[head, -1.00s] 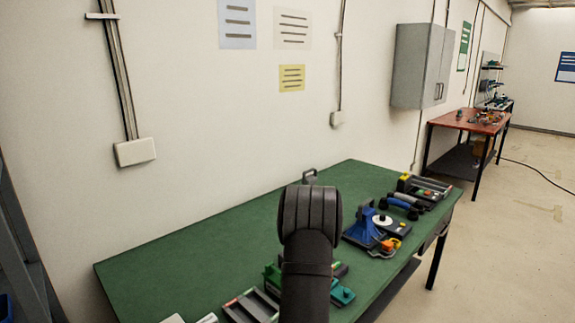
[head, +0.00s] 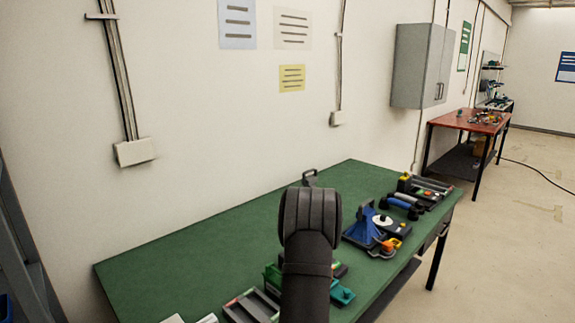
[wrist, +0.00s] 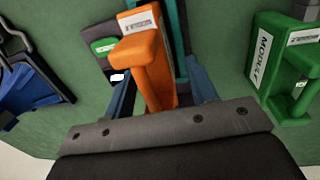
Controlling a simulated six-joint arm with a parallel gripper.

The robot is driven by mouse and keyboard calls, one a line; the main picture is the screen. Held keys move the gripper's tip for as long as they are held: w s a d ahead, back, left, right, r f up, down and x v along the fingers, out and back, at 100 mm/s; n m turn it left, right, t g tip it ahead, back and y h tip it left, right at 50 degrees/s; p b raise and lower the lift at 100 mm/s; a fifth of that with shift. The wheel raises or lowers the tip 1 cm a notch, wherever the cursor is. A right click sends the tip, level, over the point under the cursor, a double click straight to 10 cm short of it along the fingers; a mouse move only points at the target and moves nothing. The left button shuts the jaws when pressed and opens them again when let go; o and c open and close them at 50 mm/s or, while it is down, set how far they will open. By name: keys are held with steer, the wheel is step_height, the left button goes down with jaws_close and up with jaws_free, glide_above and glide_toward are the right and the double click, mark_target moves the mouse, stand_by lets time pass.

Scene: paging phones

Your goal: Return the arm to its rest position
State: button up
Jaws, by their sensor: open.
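My gripper (wrist: 160,92) shows in the wrist view, its two blue fingers apart. An orange handset-like object (wrist: 148,62) with a white label stands in the gap between them in the picture. I cannot tell whether the fingers touch it. In the head view my dark arm rises from the bottom middle over the green table (head: 190,260) and hides my gripper.
In the wrist view a green labelled unit (wrist: 284,68) is at right and a dark unit with a blue part (wrist: 35,90) at left. In the head view a blue device (head: 364,228) and a blue-and-black handset (head: 402,204) lie right of my arm. The table's left part is clear.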

step_height(320, 180, up, 12)
steer(key=a, duration=0.1)
steer(key=f, duration=0.8)
steer(key=d+f, duration=0.1)
steer(key=f, duration=0.3)
steer(key=r, duration=0.5)
steer(key=shift+d, duration=0.25)
steer(key=s+d+r, duration=0.6)
steer(key=s+d, duration=0.1)
steer(key=d, duration=0.1)
steer(key=s+a+f, duration=0.1)
steer(key=a+f, duration=0.1)
steer(key=a, duration=0.6)
steer(key=shift+t+h, duration=0.3)
steer(key=shift+t, duration=0.1)
steer(key=shift+w+a+f, duration=1)
steer(key=shift+a+f, duration=0.65)
steer(key=shift+f, duration=0.15)
steer(key=shift+w+a+f, duration=0.95)
steer(key=shift+a+f, duration=0.65)
steer(key=shift+f, duration=0.15)
steer(key=shift+w+a+f, duration=1)
steer(key=shift+a+f, duration=0.65)
steer(key=shift+f, duration=0.15)
